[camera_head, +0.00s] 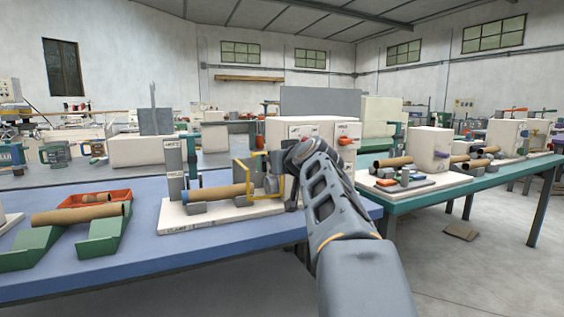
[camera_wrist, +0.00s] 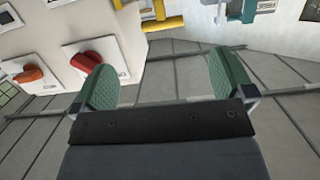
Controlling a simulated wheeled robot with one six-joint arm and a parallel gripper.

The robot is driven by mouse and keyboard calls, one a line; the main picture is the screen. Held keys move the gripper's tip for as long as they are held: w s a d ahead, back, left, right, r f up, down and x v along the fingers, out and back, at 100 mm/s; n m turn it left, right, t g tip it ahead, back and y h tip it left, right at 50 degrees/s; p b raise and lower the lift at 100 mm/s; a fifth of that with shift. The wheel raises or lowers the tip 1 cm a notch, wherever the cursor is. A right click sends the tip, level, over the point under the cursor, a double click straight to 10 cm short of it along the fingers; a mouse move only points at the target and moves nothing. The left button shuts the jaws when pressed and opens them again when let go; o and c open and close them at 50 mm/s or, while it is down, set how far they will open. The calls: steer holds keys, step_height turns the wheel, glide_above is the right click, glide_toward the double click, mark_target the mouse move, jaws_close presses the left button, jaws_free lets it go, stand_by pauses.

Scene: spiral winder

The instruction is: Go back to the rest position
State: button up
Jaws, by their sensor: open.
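My gripper (camera_wrist: 168,90) shows in the wrist view with its two green finger pads wide apart and nothing between them. In the head view my arm reaches up from the lower right toward the spiral winder, and the arm hides the gripper's fingers. The spiral winder (camera_head: 240,212) stands on the blue table with a brown cardboard tube (camera_head: 218,192) lying across its supports and a yellow guard frame beside the tube's right end. In the wrist view a red knob (camera_wrist: 88,60) and an orange-red knob (camera_wrist: 30,74) sit on white panels at the upper left.
On the blue table (camera_head: 150,260), green cradles (camera_head: 100,236) hold another tube (camera_head: 78,214), and a red tray (camera_head: 88,200) lies behind. A green table (camera_head: 450,187) with similar equipment stands to the right. Grey floor (camera_head: 470,275) is open at the lower right.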

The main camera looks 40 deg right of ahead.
steer(key=shift+s+a+r, duration=0.1)
steer(key=shift+s+a, duration=0.05)
steer(key=shift+s, duration=0.5)
steer(key=s+a+r+n+g+y+p, duration=0.1)
steer(key=s+a+g+y+p, duration=0.15)
steer(key=a+p, duration=0.65)
steer(key=s+a+r+g+y+p, duration=0.1)
steer(key=a+r+g+p, duration=0.3)
steer(key=p, duration=0.8)
steer(key=s+a+f+n+g+p, duration=0.1)
steer(key=s+a+g+p, duration=0.4)
steer(key=s+p, duration=0.8)
steer(key=a+f+p, duration=0.1)
steer(key=a+p, duration=0.2)
steer(key=p, duration=0.1)
steer(key=shift+f+n, duration=0.25)
steer(key=shift+n, duration=0.05)
steer(key=shift+s, duration=0.1)
steer(key=shift+c, duration=0.4)
